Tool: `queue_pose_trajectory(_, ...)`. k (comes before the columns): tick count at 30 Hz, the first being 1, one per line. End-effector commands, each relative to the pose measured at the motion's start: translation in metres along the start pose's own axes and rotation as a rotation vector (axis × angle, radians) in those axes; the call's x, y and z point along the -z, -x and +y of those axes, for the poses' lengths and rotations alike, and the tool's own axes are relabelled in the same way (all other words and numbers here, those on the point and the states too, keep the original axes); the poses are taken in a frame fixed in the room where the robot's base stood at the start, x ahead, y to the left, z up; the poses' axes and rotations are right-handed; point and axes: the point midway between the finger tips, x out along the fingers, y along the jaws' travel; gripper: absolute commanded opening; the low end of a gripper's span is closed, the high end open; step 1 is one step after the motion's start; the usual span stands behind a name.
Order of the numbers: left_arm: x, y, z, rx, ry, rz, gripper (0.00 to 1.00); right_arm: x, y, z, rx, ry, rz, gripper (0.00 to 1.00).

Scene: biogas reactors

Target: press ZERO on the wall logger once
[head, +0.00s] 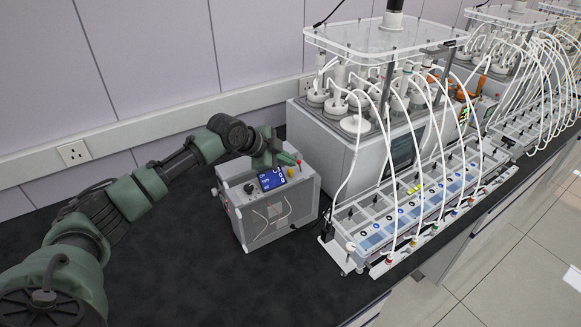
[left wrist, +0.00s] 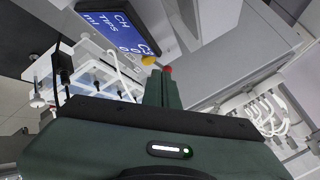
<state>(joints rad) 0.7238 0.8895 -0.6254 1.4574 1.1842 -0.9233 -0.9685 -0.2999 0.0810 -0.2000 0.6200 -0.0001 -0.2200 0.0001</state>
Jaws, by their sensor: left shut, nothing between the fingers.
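A grey box-shaped unit (head: 265,215) with a blue display (head: 271,179) stands on the dark bench; I take it for the logger, though it is not on the wall. In the left wrist view the display (left wrist: 118,30) shows white text, including "CH" and "TIPS". Beside it are a yellow button (left wrist: 148,60) and a red button (left wrist: 168,69). No ZERO label is readable. My left gripper (head: 272,160) is shut and empty over the unit's top. In the left wrist view its fingertips (left wrist: 160,76) are close to both buttons; I cannot tell whether they touch. My right gripper is not in view.
A large reactor unit (head: 330,135) with bottles and white tubes stands right of the box. A long tube rack (head: 375,225) runs along the bench's front edge. A wall socket (head: 73,153) is at left. The dark bench in front of the box is clear.

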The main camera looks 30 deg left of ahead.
Motion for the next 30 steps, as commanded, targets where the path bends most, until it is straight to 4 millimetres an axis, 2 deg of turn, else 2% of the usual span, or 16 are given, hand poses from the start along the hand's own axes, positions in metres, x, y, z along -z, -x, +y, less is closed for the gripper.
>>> queue_pose_trajectory(11,0.002,0.002,-0.002,0.001,0.0,0.001,0.0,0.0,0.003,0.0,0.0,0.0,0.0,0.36)
queue_pose_trajectory(25,0.025,0.033,-0.024,0.001,-0.001,0.001,0.0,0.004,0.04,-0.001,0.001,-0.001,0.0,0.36)
queue_pose_trajectory(30,0.027,0.037,-0.027,0.0,0.0,0.001,0.0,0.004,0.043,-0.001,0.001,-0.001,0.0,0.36)
